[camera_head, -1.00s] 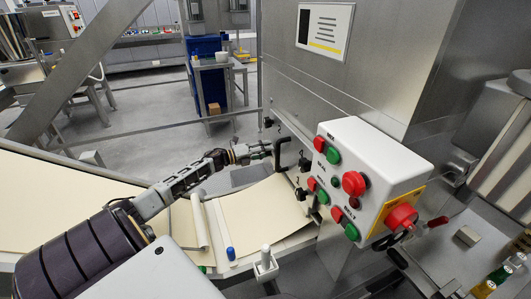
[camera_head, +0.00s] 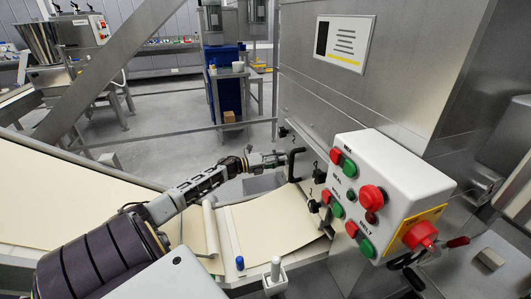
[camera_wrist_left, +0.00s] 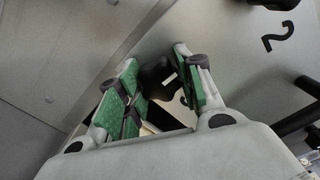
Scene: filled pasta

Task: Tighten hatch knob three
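My left gripper (camera_head: 283,158) reaches to the steel machine wall, beside a black bar handle (camera_head: 293,166). In the left wrist view its green-padded fingers (camera_wrist_left: 158,72) are apart, on either side of a black knob (camera_wrist_left: 157,80). I cannot tell whether the pads touch it. This knob's own number is not visible; a printed "2" (camera_wrist_left: 278,37) is to the right. In the head view, black knobs also show above the gripper (camera_head: 284,132) and lower right (camera_head: 319,176), (camera_head: 314,206). My right gripper is not in view.
A white control box (camera_head: 400,180) with red and green buttons juts out right of the knobs. A pale sheet (camera_head: 270,222) runs on the conveyor below the gripper. A blue-capped part (camera_head: 240,263) and a white post (camera_head: 275,270) stand at its front edge.

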